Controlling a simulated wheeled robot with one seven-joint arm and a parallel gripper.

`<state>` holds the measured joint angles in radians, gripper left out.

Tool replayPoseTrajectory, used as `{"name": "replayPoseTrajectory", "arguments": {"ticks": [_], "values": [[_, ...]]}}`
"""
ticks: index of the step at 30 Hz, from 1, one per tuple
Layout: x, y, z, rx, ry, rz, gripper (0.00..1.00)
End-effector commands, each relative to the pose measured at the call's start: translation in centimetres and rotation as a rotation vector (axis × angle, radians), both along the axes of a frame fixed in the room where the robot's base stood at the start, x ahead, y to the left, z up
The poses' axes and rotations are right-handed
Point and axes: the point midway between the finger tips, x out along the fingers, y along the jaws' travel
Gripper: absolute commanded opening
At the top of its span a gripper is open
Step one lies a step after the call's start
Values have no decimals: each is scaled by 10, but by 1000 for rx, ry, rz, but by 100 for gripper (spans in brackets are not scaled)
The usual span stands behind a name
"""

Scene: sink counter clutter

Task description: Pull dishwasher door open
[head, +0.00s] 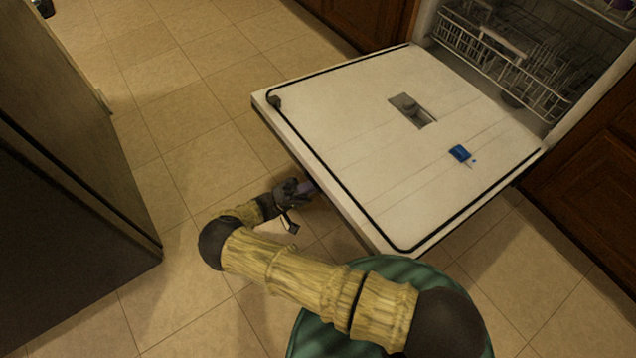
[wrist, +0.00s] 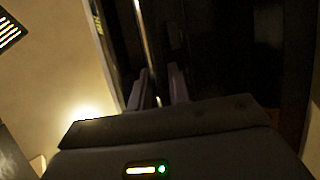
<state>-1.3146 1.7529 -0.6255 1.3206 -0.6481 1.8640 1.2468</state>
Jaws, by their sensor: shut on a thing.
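The dishwasher door (head: 350,105) is folded far down and lies close to level in the head view, its white inner face turned up. My gripper (head: 308,188) is at the door's outer edge, partly hidden under it. In the wrist view, the two purple fingers of my gripper (wrist: 165,88) are closed around a thin metal bar, the door handle (wrist: 147,45). The dark outer face of the door (wrist: 215,50) fills the area behind the fingers. The exact contact is dim.
The open dishwasher tub shows a wire rack (head: 500,60) at the upper right. Wooden cabinets (head: 590,180) flank it. A dark appliance (head: 70,180) stands at the left. Tiled floor (head: 190,90) is clear between the appliance and the door.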

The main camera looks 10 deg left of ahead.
Motion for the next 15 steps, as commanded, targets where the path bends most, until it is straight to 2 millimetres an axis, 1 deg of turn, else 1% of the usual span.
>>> {"name": "replayPoseTrajectory", "arguments": {"ticks": [1, 4, 15], "values": [[1, 1, -6, -6, -4, 2, 0], [1, 1, -9, -13, -9, 1, 0], [2, 1, -10, -16, -14, 1, 0]]}}
